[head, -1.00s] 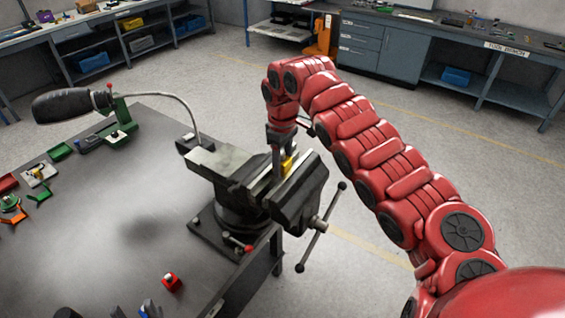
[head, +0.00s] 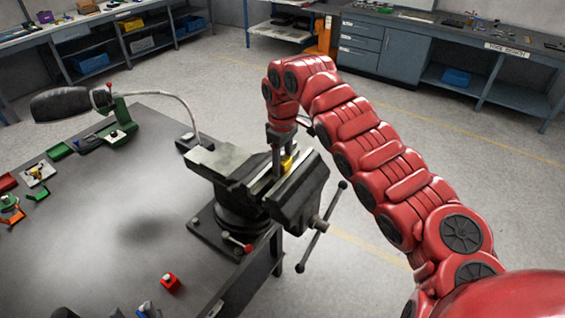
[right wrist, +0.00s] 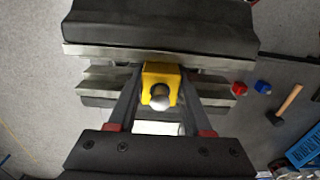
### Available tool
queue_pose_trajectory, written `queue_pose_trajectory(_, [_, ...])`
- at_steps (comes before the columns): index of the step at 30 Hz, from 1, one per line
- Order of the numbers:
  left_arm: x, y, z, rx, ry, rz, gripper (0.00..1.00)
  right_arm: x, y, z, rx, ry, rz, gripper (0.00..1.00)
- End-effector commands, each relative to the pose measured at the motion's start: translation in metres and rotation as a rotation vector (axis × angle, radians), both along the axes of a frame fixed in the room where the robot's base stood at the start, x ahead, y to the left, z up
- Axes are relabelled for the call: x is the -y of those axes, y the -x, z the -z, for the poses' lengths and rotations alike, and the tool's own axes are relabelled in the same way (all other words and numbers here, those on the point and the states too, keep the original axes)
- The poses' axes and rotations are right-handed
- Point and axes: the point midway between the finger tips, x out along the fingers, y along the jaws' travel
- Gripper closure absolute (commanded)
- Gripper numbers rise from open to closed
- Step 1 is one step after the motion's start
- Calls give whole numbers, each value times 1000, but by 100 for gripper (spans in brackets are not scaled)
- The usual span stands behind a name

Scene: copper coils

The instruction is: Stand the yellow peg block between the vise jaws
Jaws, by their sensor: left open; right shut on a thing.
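The yellow peg block (head: 288,163) is at the top of the vise (head: 250,185), at the gap between its jaws. In the right wrist view the yellow block (right wrist: 161,72) has a rounded metal peg end facing the camera. My right gripper (head: 280,168) points down at the vise, its two fingers shut on the block's sides. The block's lower part is hidden, so I cannot tell how deep it sits or whether it touches a jaw.
The vise handle (head: 315,228) sticks out right of the bench (head: 85,250). A red block (head: 170,283) lies near the bench's front. A lamp (head: 72,103) and several small parts line the left side. The bench middle is clear.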

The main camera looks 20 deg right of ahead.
Motion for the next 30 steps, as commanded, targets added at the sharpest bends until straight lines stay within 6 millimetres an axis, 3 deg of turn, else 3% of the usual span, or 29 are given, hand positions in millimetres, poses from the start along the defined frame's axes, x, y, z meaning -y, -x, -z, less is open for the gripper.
queue_pose_trajectory(30, [0,0,10,0,0,0,50,1,0,2,-2,1,1,99])
